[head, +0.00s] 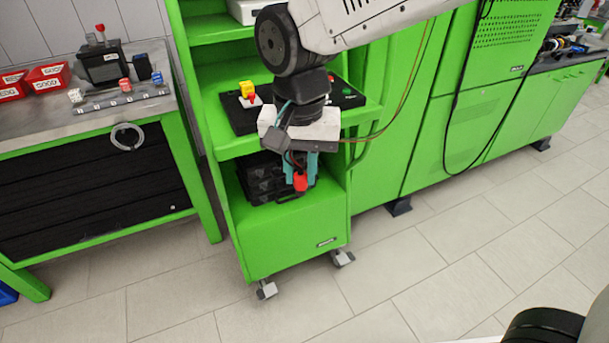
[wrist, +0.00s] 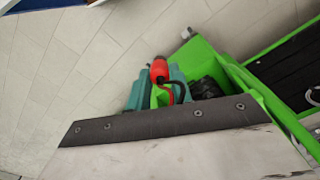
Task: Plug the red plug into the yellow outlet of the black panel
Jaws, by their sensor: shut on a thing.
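The red plug (head: 300,181) is held in the teal fingers of my gripper (head: 302,168), which hangs in front of the green cart's lower shelf. In the wrist view the red plug (wrist: 158,70) sticks out beyond the teal fingers of my gripper (wrist: 160,88), with a dark cable curling beside it. The black panel (head: 240,119) lies on the cart's middle shelf, above and behind my gripper. The yellow outlet (head: 246,88) stands at the panel's left part, with a red part and a pale base by it. My wrist hides the middle of the panel.
The green cart (head: 290,242) stands on casters. A black case (head: 262,185) sits on its lower shelf behind my gripper. A workbench (head: 60,130) with red bins (head: 45,76) is at left, green cabinets (head: 440,140) at right. The floor in front is clear.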

